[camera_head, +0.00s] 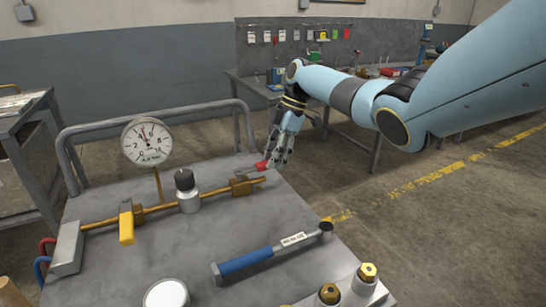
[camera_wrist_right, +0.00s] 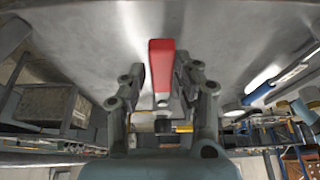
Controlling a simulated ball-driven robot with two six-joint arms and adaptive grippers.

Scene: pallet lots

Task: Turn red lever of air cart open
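The air cart (camera_head: 215,215) has a grey top with a brass pipe run along it. The red lever (camera_head: 261,166) is at the pipe's far right end. My right gripper (camera_head: 272,162) is at the lever, its fingers pointing down to it. In the right wrist view the red lever (camera_wrist_right: 161,65) stands between the two fingers (camera_wrist_right: 160,75). The fingers are spread, with a narrow gap on each side of the lever; no firm grip shows. The yellow lever (camera_head: 126,222) hangs across the pipe at the left. My left gripper is not in view.
A pressure gauge (camera_head: 146,142) and a black-topped knob (camera_head: 186,190) stand on the pipe. A blue-handled torque wrench (camera_head: 260,258) lies in front. Brass-topped fittings (camera_head: 367,273) are at the front right. A rail (camera_head: 150,121) rises along the back edge. A workbench stands behind.

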